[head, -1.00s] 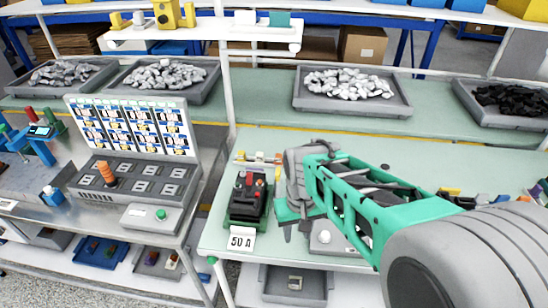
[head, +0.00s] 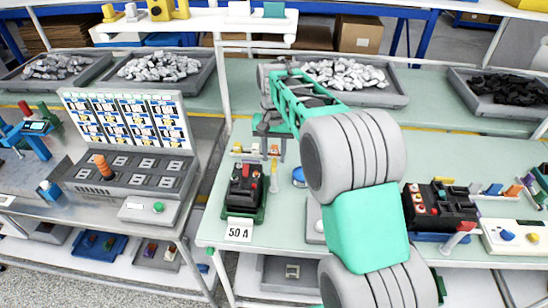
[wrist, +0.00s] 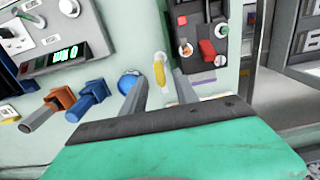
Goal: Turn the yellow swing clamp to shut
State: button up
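The yellow swing clamp (wrist: 159,72) stands beside the black breaker (wrist: 203,40) in the wrist view, between the lines of my two fingers. In the head view the clamp (head: 274,180) is a small pale yellow upright piece just right of the breaker (head: 245,187), which sits on a green fixture (head: 236,212). My gripper (wrist: 158,82) is open, one finger on each side of the clamp in the picture. I cannot tell whether either finger touches it.
A blue round knob (head: 299,176) stands right of the clamp. A "50 A" card (head: 239,231) is in front of the breaker. Small coloured parts (head: 247,150) lie behind it. Another black breaker unit (head: 438,207) stands at the right. Grey trays (head: 352,92) line the back.

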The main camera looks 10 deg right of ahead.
aim_at(275, 163)
jog(key=shift+f, duration=1.2)
grip_shut()
